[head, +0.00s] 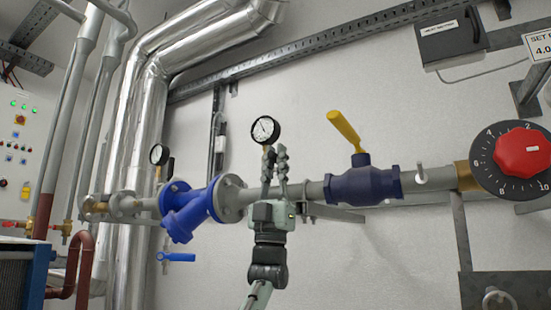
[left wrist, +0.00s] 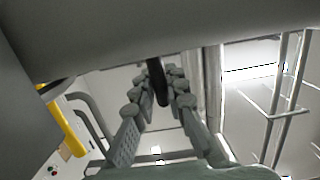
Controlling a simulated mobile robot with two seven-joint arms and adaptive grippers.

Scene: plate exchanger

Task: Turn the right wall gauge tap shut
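The right wall gauge (head: 266,130), with a white face and black rim, stands above the grey pipe in the head view. Its tap is hidden behind my left gripper in that view. My left gripper (head: 275,163) points up just below the gauge, in front of the pipe, with its two fingers apart. In the left wrist view the fingers (left wrist: 163,95) reach upward with a dark narrow piece (left wrist: 157,82) between their tips. I cannot tell whether this piece is the tap's handle or whether the fingers touch it. My right gripper is not in view.
A grey pipe (head: 315,190) runs along the wall, with a blue strainer (head: 190,210) to the left and a yellow-levered blue valve (head: 362,185) to the right. A second gauge (head: 159,154) stands further left. A red dial (head: 523,152) is at the far right.

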